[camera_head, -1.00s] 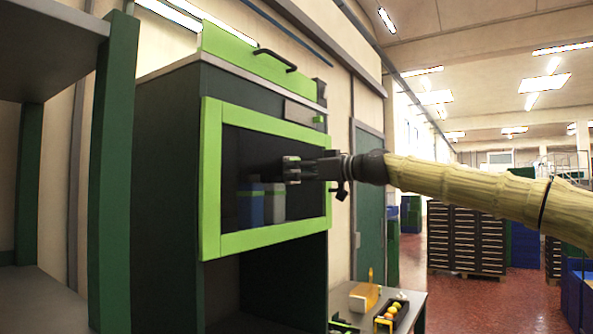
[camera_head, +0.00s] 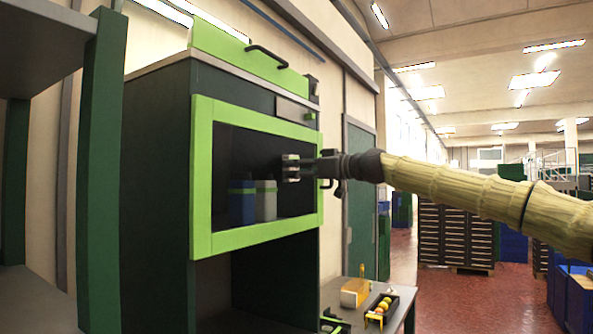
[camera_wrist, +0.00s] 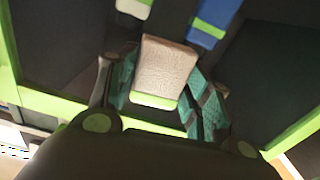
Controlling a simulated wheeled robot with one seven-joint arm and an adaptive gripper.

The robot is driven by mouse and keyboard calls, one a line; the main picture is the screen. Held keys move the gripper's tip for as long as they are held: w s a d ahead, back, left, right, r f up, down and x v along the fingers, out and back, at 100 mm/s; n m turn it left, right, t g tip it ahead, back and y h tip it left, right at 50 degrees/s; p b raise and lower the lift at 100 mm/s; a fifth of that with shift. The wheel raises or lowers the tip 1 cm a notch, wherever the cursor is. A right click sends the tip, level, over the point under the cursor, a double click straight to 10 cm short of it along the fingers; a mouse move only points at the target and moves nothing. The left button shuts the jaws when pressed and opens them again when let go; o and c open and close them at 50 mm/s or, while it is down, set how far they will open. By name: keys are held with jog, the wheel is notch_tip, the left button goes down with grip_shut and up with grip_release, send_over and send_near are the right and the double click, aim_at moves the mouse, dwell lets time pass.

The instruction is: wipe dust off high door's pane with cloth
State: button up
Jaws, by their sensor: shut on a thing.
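The high door (camera_head: 203,180) is a lime-green frame around a dark see-through pane (camera_head: 232,150), on a dark green cabinet. My gripper (camera_head: 289,168) is in front of the right half of the pane; contact with it cannot be told. In the wrist view my gripper (camera_wrist: 162,88) is shut on a pale, textured cloth (camera_wrist: 168,65) with a green edge. Teal patterned surfaces flank the cloth. The cloth is hard to make out in the head view. Dust on the pane cannot be made out.
Behind the pane stand a blue container (camera_head: 242,205) and a white one (camera_head: 266,203), both green-banded. A shelf post (camera_head: 100,170) rises at left. The red floor beyond is partly open.

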jog(key=shift+b+v, duration=1.05)
jog(key=shift+v, duration=1.85)
jog(key=shift+b+v, duration=0.6)
jog(key=shift+v, duration=0.9)
